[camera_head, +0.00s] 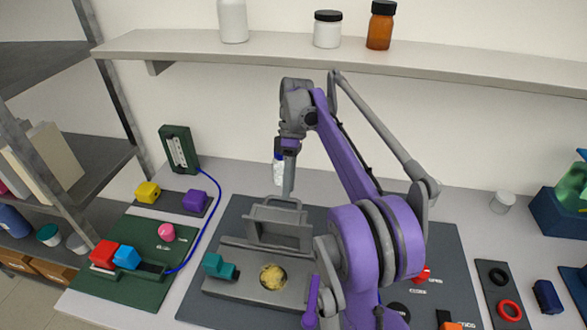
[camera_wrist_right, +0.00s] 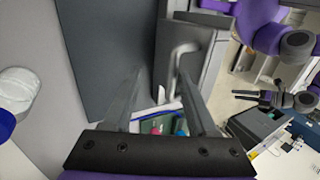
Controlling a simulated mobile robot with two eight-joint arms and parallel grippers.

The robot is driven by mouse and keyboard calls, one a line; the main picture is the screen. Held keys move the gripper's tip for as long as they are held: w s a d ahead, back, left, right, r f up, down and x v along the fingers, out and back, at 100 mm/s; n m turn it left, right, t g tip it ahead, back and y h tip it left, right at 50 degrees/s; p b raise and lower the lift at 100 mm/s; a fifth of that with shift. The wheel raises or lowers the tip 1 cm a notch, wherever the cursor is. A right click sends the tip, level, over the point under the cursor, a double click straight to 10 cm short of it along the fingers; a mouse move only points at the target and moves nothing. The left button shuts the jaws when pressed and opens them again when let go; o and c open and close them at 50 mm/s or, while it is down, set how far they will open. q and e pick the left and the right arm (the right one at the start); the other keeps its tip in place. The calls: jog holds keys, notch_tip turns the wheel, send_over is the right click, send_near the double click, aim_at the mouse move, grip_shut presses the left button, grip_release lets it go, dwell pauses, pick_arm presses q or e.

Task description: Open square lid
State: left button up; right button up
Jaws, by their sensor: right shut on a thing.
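The square lid (camera_head: 280,228) is a grey plate with a handle. It stands tilted up at the back of a grey rig base (camera_head: 230,257). A round opening with a yellowish, speckled surface (camera_head: 272,277) shows in the base in front of it. My right gripper (camera_head: 287,192) points down and is shut on the lid's handle at its upper edge. In the right wrist view the lid (camera_wrist_right: 187,50) and its bar handle (camera_wrist_right: 174,62) lie beyond the fingers (camera_wrist_right: 160,100); the exact contact is hard to see.
A teal block (camera_head: 219,267) sits on the base's left end. A green board (camera_head: 125,255) with red and blue blocks lies left. A shelf (camera_head: 330,52) with bottles hangs behind. My purple right arm covers the mat's right part. A blue bin (camera_head: 563,212) stands far right.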

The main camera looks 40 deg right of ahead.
pick_arm(q)
jog(key=shift+w+d+r+p, duration=0.1)
jog(key=shift+w+r+p, duration=0.3)
jog(key=shift+r, duration=0.2)
jog(key=shift+w+r+p, duration=0.25)
jog(key=shift+r+p, duration=0.1)
jog(key=shift+r, duration=0.2)
pick_arm(e)
jog(key=w+d, duration=0.7)
jog(key=d, duration=0.2)
jog(key=shift+w, duration=0.35)
pick_arm(q)
jog(key=shift+s, duration=0.1)
pick_arm(e)
jog(key=shift+s+f, duration=0.1)
jog(key=shift+f, duration=0.05)
